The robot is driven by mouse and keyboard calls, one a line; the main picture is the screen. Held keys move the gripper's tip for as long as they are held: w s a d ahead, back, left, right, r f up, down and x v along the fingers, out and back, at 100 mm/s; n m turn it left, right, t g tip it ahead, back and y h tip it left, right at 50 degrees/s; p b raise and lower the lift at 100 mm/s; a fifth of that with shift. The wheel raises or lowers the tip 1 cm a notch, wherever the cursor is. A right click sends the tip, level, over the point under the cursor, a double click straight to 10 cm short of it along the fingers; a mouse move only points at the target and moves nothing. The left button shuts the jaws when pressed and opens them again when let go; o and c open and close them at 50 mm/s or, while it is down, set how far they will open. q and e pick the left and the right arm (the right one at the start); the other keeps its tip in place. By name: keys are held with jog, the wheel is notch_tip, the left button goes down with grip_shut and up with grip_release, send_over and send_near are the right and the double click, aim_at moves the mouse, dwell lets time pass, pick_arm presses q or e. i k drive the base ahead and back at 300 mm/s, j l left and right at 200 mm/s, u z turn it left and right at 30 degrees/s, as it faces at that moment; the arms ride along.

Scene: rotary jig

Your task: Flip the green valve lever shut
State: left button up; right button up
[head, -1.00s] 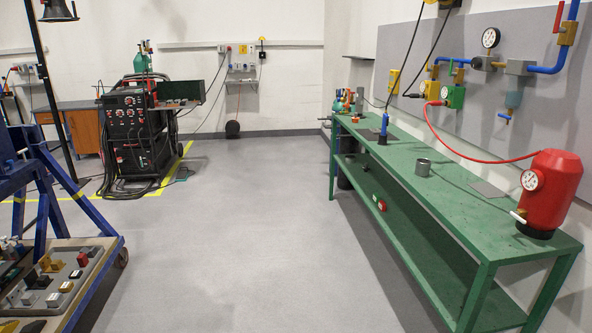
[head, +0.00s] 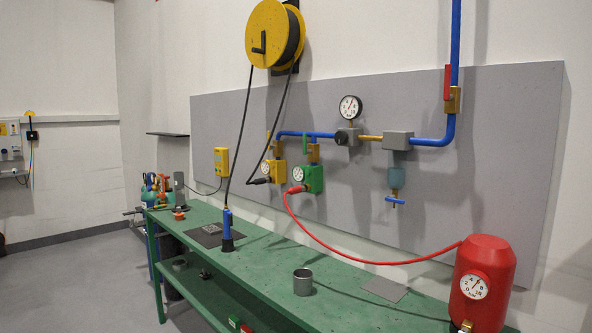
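The green valve lever (head: 305,145) is on the grey wall panel in the head view, above the green regulator box (head: 313,179). It looks upright, in line with the short vertical pipe beside it. It is small, so its exact angle is hard to tell. A red hose (head: 345,250) runs from the green box to a red tank (head: 482,284) with a gauge on the bench. Neither of my grippers is in view.
Beside it are a yellow regulator box (head: 266,172) and, further right, a red lever (head: 447,80). A hose reel (head: 268,35) hangs above. The green bench (head: 250,275) stands before the panel, carrying a grey cup (head: 303,282). Floor at left is clear.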

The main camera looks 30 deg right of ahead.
aim_at(305, 152)
jog(key=i+l+z, duration=0.25)
jog(key=i+z, duration=0.2)
jog(key=i, duration=0.15)
jog(key=i+z, duration=0.45)
jog(key=i, duration=0.2)
